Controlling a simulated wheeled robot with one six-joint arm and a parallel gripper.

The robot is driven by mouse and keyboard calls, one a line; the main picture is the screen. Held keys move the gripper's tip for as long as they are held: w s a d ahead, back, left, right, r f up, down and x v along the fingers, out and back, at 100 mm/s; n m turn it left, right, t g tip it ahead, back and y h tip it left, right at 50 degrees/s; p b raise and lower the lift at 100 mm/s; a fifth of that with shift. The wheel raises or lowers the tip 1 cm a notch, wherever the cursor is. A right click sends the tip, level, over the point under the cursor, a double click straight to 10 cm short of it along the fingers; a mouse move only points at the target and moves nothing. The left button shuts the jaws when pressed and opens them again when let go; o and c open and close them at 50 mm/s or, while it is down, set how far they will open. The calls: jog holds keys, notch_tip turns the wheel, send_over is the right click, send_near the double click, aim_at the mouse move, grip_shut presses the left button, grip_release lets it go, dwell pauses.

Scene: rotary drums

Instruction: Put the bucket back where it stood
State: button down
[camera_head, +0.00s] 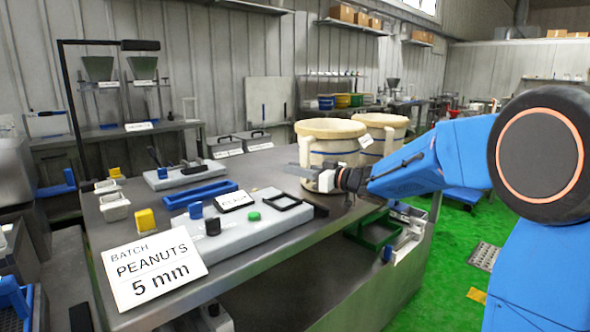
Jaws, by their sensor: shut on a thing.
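My gripper (332,179) reaches in from the right, at the right part of the steel table. It is shut on a small cream-white piece, which I take to be the bucket (323,184). Most of it is hidden by the fingers, so its shape and whether it touches the table are hard to tell. Two similar small white containers (114,208) stand at the table's left side, one behind the other.
Two large cream drums (329,130) stand just behind my gripper. The steel table (270,176) holds a grey panel with a green button (254,216), a blue tray (199,194) and a "PEANUTS 5 mm" sign (154,268). A green bin (374,235) hangs at the right side.

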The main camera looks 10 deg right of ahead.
jog(key=shift+f, duration=0.85)
jog(key=c, duration=0.6)
grip_release()
jog(key=shift+o, duration=0.2)
jog(key=shift+s+d+f, duration=0.1)
jog(key=shift+v, duration=2.7)
jog(key=shift+r+v, duration=0.15)
jog(key=shift+v, duration=0.65)
jog(key=shift+r+v, duration=0.2)
jog(key=shift+v, duration=0.65)
jog(key=shift+d, duration=0.1)
